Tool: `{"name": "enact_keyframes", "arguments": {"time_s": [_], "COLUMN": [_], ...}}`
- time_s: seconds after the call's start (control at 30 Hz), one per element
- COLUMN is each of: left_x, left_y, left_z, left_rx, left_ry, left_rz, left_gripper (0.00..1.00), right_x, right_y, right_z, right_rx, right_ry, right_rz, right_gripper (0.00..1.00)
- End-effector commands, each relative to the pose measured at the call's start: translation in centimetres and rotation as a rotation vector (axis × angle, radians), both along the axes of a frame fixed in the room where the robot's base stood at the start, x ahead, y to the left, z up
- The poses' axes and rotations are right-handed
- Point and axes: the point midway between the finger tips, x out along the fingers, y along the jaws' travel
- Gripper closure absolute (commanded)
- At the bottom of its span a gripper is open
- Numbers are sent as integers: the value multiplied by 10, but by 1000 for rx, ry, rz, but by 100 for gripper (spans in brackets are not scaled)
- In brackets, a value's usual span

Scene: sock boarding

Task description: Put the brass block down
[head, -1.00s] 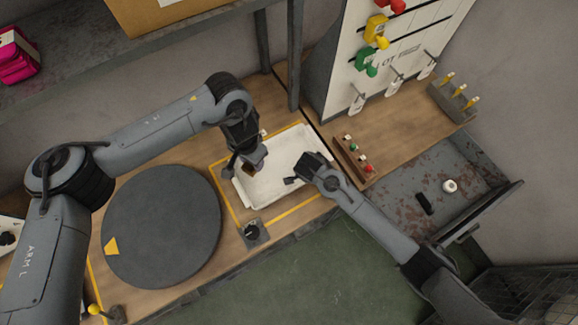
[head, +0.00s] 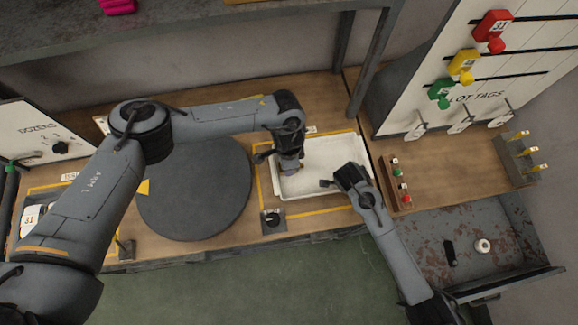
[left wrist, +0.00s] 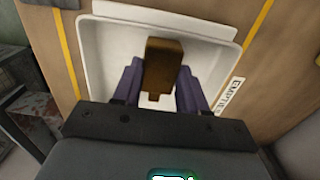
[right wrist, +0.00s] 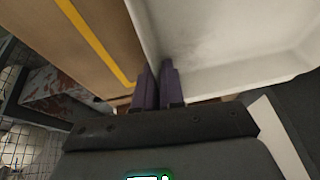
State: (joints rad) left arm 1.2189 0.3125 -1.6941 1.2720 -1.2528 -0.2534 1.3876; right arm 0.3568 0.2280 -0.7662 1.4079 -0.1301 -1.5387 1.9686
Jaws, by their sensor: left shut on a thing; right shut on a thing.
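My left gripper (head: 290,170) is shut on the brass block (left wrist: 162,68), a brown-gold piece standing out between its purple fingers in the left wrist view. The block is over the left part of the white tray (head: 322,190). I cannot tell whether it touches the tray floor. In the head view the gripper mostly hides the block. My right gripper (right wrist: 157,72) is shut, with the tray's side wall (right wrist: 147,32) between its fingers. It also shows at the tray's right side in the head view (head: 334,181).
Yellow tape (head: 262,190) outlines the tray's place on the wooden bench. A dark round turntable (head: 195,195) lies to the left, and a small knob box (head: 272,221) in front. A rack of small coloured pieces (head: 397,185) stands close right of the tray.

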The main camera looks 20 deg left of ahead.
Motion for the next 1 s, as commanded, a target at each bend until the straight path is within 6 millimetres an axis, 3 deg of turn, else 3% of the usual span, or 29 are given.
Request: {"name": "enact_keyframes", "arguments": {"time_s": [0.33,0.73,0.77,0.9,1.0], "left_x": [0,0,0,0,0], "left_y": [-1,0,0,0,0], "left_z": [-34,-39,-39,-39,-39], "left_rx": [0,-1,0,0,0], "left_ry": [0,0,0,0,0], "left_rz": [0,1,1,0,0], "left_gripper": [100,100,56,35,32], "right_x": [0,0,0,0,0], "right_y": [0,0,0,0,0], "right_z": [0,0,0,0,0], "right_rx": [0,0,0,0,0], "right_ry": [0,0,0,0,-1], "right_rz": [0,0,0,0,0], "right_gripper": [100,100,100,100,100]}}
